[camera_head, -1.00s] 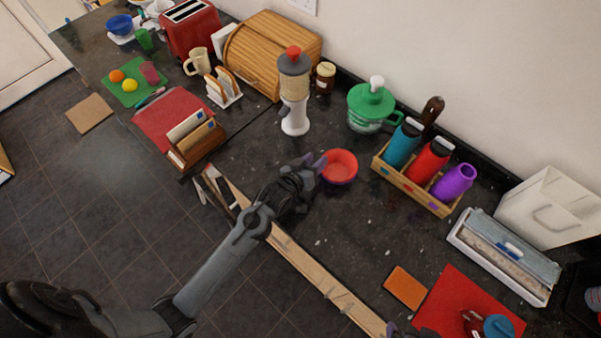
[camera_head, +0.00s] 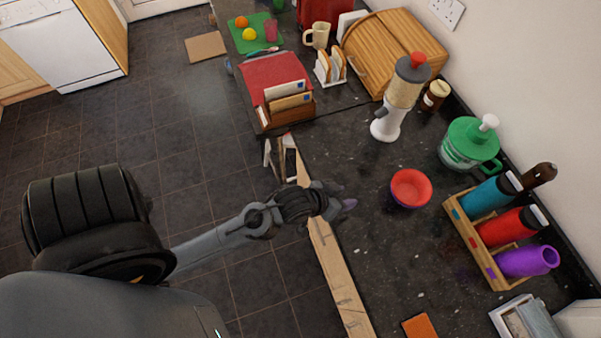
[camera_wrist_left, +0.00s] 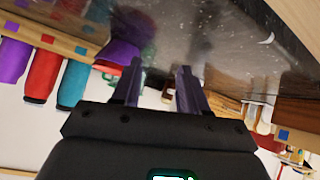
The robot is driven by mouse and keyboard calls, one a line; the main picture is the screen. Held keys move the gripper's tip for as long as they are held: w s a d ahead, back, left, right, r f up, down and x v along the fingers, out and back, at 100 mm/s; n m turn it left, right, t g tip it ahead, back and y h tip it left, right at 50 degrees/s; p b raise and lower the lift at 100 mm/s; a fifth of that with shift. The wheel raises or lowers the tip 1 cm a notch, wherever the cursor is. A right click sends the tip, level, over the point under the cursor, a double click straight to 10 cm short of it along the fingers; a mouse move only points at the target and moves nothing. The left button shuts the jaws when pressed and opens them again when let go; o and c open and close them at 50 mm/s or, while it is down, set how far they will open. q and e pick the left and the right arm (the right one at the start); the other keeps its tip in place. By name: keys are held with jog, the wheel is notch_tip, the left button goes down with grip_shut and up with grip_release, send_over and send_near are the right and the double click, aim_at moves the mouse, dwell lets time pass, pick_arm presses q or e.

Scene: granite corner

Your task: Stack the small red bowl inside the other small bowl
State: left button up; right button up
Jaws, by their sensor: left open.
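The small red bowl (camera_head: 410,186) sits upright on the dark counter, nested in a purple bowl (camera_head: 408,206) whose outer wall shows just below the red rim. The purple bowl also shows upside down in the left wrist view (camera_wrist_left: 122,50), with a strip of the red bowl (camera_wrist_left: 106,69) at its rim. My left gripper (camera_head: 349,197) is open and empty, left of the bowls and apart from them. Its two purple fingers (camera_wrist_left: 160,70) are spread in the left wrist view with nothing between them. My right gripper is not in view.
A wooden rack with coloured bottles (camera_head: 477,240) stands right of the bowls. A green-lidded jar (camera_head: 470,144) and a white dispenser (camera_head: 398,100) stand behind. A letter holder (camera_head: 287,107) is at the upper left.

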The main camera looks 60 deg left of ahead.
pick_arm(q)
jog(key=s+a+m+g, duration=0.1)
jog(key=s+m+g, duration=0.2)
jog(key=s, duration=1.1)
jog(key=g, duration=0.3)
jog(key=shift+f+y, duration=0.35)
jog(key=shift+y, duration=0.05)
jog(key=shift+a, duration=0.1)
notch_tip(320, 180, up, 6)
jog(key=p, duration=0.5)
jog(key=shift+f, duration=0.25)
